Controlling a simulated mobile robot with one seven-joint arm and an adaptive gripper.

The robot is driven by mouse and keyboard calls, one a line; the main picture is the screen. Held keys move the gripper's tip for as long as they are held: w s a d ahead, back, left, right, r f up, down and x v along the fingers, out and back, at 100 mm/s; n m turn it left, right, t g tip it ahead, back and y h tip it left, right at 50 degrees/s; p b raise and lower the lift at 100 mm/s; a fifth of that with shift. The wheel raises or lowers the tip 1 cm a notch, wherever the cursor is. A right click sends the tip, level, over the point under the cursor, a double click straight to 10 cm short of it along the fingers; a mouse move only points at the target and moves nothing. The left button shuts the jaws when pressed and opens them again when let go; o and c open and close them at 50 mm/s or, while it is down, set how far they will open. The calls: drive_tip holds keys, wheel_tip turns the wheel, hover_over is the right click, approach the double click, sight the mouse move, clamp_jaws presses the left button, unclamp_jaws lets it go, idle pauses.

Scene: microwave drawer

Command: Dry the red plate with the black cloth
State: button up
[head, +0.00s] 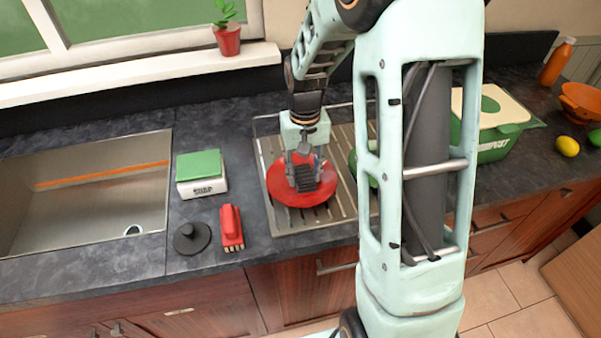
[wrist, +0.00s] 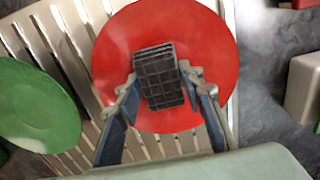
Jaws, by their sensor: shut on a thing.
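The red plate (head: 284,197) lies flat on the ribbed metal drying rack (head: 335,213); it also fills the upper middle of the wrist view (wrist: 205,40). My gripper (head: 303,168) is over the plate, pointing down. It is shut on the black cloth, a dark block with a grid pattern (head: 306,182), which also shows between the fingertips in the wrist view (wrist: 160,78). The cloth is over the plate's middle; I cannot tell whether it touches the plate.
A green plate (wrist: 38,105) lies on the rack beside the red one, mostly hidden by my arm in the head view. A green-topped soap box (head: 201,185), a black stopper (head: 191,240) and a red brush (head: 231,225) stand between rack and sink (head: 90,200).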

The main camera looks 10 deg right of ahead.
drive_tip(key=shift+a, duration=0.65)
drive_tip(key=shift+d+f, duration=0.1)
drive_tip(key=shift+d, duration=0.7)
drive_tip(key=shift+a, duration=0.4)
wheel_tip(320, 180, up, 7)
drive_tip(key=p, duration=0.4)
drive_tip(key=shift+r+p, duration=0.2)
drive_tip(key=shift+p, duration=0.2)
drive_tip(key=shift+f, duration=0.1)
